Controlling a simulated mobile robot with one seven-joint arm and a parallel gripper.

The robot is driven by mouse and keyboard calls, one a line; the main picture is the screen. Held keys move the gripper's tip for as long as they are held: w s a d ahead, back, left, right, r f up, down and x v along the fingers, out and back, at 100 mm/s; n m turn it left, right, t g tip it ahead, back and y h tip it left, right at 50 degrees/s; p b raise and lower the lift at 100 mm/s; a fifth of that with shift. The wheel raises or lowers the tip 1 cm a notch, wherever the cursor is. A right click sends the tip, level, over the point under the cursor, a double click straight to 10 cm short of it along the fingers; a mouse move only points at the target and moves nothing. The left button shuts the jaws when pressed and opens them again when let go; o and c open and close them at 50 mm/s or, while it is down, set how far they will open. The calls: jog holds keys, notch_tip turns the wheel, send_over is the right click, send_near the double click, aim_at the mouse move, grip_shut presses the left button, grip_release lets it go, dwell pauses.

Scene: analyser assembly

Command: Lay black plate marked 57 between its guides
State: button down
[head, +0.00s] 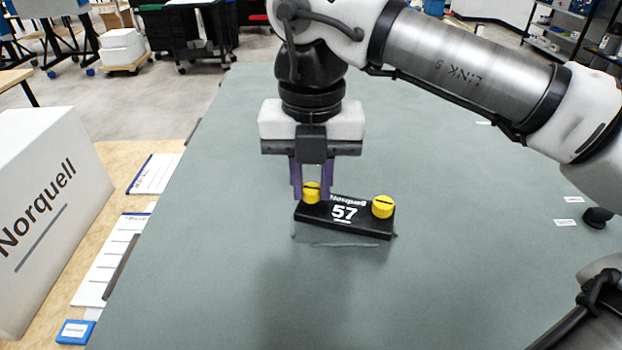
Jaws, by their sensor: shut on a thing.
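The black plate marked 57 (352,218) is near the middle of the grey-green work surface (230,180), turned slightly, with its right end nearer the camera. It carries two yellow slotted knobs, a left one (311,187) and a right one (382,206). My gripper (311,192) points down over the plate's left end, its purple fingers shut on the left knob. A faint pale outline shows just below the plate's front edge. I cannot tell whether it is the guides, or whether the plate rests on the surface or hangs slightly above it.
A white Norquell box (50,205) stands at the left, beside papers (115,255) and a small blue box (75,332). Small white labels (566,222) and a dark knob-like thing (598,217) are at the right. The surface around the plate is clear.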

jog(key=shift+s+a+f+b, duration=0.1)
jog(key=shift+s+f+b, duration=0.05)
jog(key=shift+f+b, duration=0.5)
